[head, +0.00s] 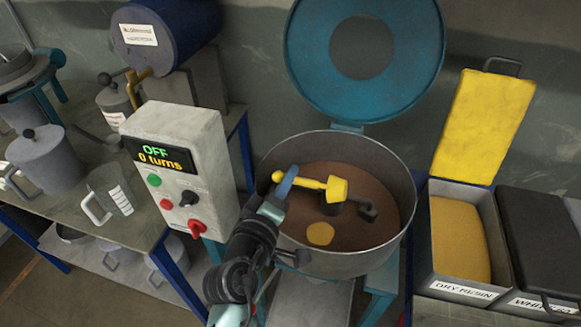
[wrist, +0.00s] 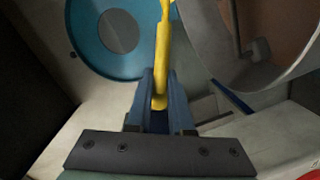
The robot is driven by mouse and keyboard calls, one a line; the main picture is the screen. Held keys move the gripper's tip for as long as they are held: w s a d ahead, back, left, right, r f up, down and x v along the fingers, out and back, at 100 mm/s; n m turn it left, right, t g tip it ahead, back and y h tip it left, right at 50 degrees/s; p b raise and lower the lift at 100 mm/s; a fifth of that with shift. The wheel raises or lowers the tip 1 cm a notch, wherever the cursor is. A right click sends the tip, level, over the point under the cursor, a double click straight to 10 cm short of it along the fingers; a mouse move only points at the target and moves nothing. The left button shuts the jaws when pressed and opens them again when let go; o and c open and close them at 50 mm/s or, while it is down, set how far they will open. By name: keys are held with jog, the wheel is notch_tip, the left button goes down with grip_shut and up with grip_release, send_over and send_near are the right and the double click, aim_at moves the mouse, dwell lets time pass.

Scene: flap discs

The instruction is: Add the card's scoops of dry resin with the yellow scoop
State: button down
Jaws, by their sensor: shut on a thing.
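My gripper (head: 286,182) is shut on the handle of the yellow scoop (head: 336,189), above the open mixing pan (head: 283,165). In the wrist view the blue fingers of my gripper (wrist: 157,95) hold the yellow scoop (wrist: 163,50) between them. The inside of the scoop's bowl is hidden. Brown material (head: 370,235) fills the pan's floor, with one small yellow patch (head: 320,233) on it. The bin labelled DRY RESIN (head: 462,291) stands open at the right and holds yellow material (head: 460,240). No card is in view.
The pan's blue lid (head: 420,50) stands raised behind it. The bin's yellow lid (head: 485,120) is up. A dark-lidded bin (head: 540,240) is beside it. The control box (head: 185,160) reads OFF, 0 turns. A clear jug (head: 108,195) stands on the left bench.

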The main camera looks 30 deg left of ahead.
jog(key=w+d+m+y+b, duration=0.1)
jog(key=w+d+m+b, duration=0.1)
jog(key=d+m, duration=0.7)
jog(key=w+d+r+m+y+b, duration=0.1)
jog(key=d+m+b, duration=0.1)
jog(key=d+m, duration=0.7)
jog(key=shift+w+d+m+t, duration=0.3)
jog(key=shift+w+m, duration=0.1)
